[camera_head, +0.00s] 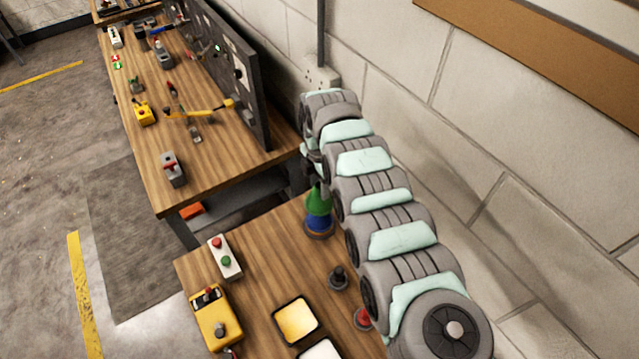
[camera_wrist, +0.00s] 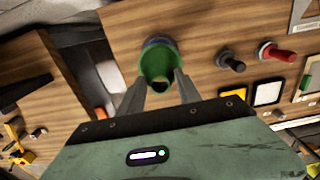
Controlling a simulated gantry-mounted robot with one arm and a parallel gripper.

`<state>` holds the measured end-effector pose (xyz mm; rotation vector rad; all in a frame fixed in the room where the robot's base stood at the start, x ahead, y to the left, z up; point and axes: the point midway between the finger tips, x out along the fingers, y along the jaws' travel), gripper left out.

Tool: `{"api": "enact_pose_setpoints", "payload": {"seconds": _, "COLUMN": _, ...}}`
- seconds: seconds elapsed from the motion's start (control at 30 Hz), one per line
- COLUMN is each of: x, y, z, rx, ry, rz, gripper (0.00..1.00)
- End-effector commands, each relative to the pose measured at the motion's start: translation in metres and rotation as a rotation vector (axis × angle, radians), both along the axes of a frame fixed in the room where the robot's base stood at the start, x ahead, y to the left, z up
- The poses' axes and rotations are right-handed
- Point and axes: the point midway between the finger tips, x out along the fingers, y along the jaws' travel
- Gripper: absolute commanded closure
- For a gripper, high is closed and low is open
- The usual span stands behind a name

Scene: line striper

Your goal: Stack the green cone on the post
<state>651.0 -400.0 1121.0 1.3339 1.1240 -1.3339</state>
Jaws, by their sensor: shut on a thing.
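The green cone (camera_head: 318,201) is directly above the blue cone (camera_head: 319,222), over a dark round base on the near wooden table. It also shows in the wrist view (camera_wrist: 158,62), seen from above with a dark opening in its top. My gripper (camera_wrist: 162,78) has one finger on each side of the green cone and is shut on it. In the head view my arm partly covers the gripper (camera_head: 317,180). The post is hidden by the cones. I cannot tell whether the green cone touches the blue one.
A dark knob (camera_head: 338,278) and a red knob (camera_head: 363,318) stand nearby. A button box (camera_head: 224,257), a yellow box (camera_head: 214,318) and a yellow panel (camera_head: 296,320) are on the near table (camera_head: 270,246). A cluttered bench is behind, and a block wall is on the right.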

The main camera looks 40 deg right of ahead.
Motion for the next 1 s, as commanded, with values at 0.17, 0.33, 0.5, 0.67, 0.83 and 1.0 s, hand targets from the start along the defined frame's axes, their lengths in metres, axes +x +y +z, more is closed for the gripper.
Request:
{"api": "enact_pose_setpoints", "payload": {"seconds": 0.17, "x": 0.0, "y": 0.0, "z": -0.003, "rx": 0.0, "ry": 0.0, "rz": 0.0, "gripper": 0.92}}
{"api": "enact_pose_setpoints", "payload": {"seconds": 0.33, "x": 0.0, "y": 0.0, "z": -0.002, "rx": 0.0, "ry": 0.0, "rz": 0.0, "gripper": 0.92}}
{"api": "enact_pose_setpoints", "payload": {"seconds": 0.5, "x": 0.0, "y": 0.0, "z": -0.003, "rx": 0.0, "ry": 0.0, "rz": 0.0, "gripper": 0.92}}
{"api": "enact_pose_setpoints", "payload": {"seconds": 0.67, "x": 0.0, "y": 0.0, "z": -0.004, "rx": 0.0, "ry": 0.0, "rz": 0.0, "gripper": 0.92}}
{"api": "enact_pose_setpoints", "payload": {"seconds": 0.83, "x": 0.0, "y": 0.0, "z": -0.011, "rx": 0.0, "ry": 0.0, "rz": 0.0, "gripper": 0.92}}
{"api": "enact_pose_setpoints", "payload": {"seconds": 1.0, "x": 0.0, "y": 0.0, "z": -0.019, "rx": 0.0, "ry": 0.0, "rz": 0.0, "gripper": 0.92}}
